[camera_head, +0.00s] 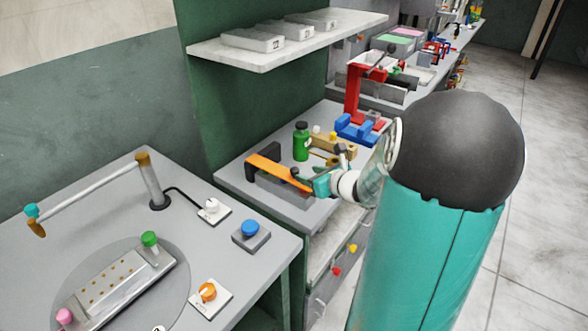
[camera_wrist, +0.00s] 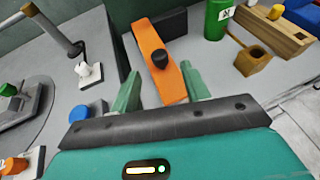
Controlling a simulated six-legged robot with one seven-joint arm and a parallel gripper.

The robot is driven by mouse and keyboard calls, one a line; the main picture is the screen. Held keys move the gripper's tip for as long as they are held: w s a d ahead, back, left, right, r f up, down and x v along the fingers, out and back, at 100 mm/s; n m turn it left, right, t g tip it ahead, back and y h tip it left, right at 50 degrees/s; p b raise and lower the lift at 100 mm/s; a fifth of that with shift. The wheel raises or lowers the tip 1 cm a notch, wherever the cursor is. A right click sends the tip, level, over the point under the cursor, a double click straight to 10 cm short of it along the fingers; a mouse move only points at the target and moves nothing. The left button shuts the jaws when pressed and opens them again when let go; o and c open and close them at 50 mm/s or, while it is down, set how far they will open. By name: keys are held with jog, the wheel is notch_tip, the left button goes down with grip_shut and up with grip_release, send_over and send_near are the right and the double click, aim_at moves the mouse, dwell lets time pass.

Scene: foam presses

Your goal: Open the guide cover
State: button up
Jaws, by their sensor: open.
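The guide cover appears to be the orange bar (camera_head: 268,167) on the second grey bench, lying across a dark grey base. It also shows in the wrist view (camera_wrist: 152,45), with a black knob (camera_wrist: 160,59) on its top. My gripper (camera_head: 314,184) is at the bar's near right end. In the wrist view my gripper (camera_wrist: 161,72) is open, with one green finger on each side of the bar near the knob. Nothing is visibly held. I cannot tell whether the fingers touch the bar or knob. The knob is partly hidden in the head view.
A green bottle (camera_head: 301,142) and a wooden block (camera_head: 336,145) stand behind the bar. A red press frame (camera_head: 353,92) and blue block (camera_head: 358,130) are farther back. A shelf (camera_head: 290,38) overhangs the bench. The left bench holds a sealing arm, buttons and a perforated plate (camera_head: 117,288).

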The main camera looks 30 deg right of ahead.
aim_at(298, 171)
jog(key=x, duration=0.8)
jog(key=shift+a, duration=0.1)
jog(key=shift+s, duration=0.1)
grip_shut()
